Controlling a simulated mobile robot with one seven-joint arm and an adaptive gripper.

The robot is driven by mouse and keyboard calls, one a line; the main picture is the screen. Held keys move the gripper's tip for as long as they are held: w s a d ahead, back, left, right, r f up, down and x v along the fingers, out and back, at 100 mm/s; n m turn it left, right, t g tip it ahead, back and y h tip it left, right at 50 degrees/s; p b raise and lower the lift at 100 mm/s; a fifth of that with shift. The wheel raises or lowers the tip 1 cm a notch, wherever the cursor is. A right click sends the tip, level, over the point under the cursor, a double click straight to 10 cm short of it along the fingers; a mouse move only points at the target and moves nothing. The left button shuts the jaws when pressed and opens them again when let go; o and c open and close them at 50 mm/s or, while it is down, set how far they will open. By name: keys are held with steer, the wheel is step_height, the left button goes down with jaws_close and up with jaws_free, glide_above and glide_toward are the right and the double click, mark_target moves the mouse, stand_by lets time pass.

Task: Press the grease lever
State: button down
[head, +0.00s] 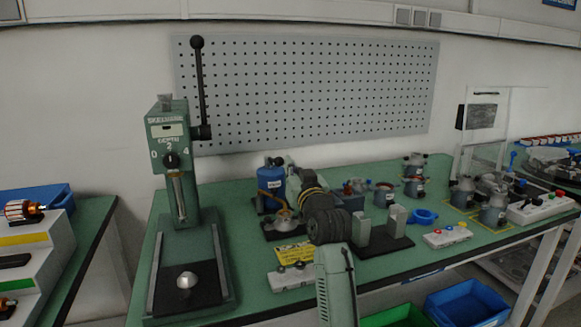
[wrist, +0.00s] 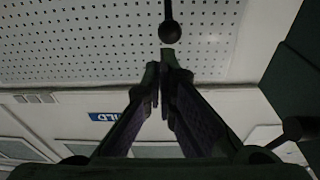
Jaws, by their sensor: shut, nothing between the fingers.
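A green bench press (head: 172,140) stands at the left of the bench. Its long black lever (head: 202,85) rises almost upright on the right side, with a ball knob (head: 197,42) on top. A blue canister (head: 271,183) with an orange hose stands to the right of the press; I cannot make out a separate lever on it. In the wrist view my gripper (wrist: 161,78) is shut and empty. A black ball knob (wrist: 170,32) on a rod shows just beyond its fingertips; I cannot tell the gap. I cannot make out my gripper in the head view.
A pegboard (head: 310,90) is on the wall behind.

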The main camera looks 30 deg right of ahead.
steer(key=s+a+f+b, duration=0.1)
steer(key=s+f, duration=0.2)
steer(key=s, duration=0.2)
steer(key=shift+a+f+b, duration=0.35)
steer(key=shift+a, duration=0.05)
steer(key=shift+s, duration=0.15)
stand_by(0.4)
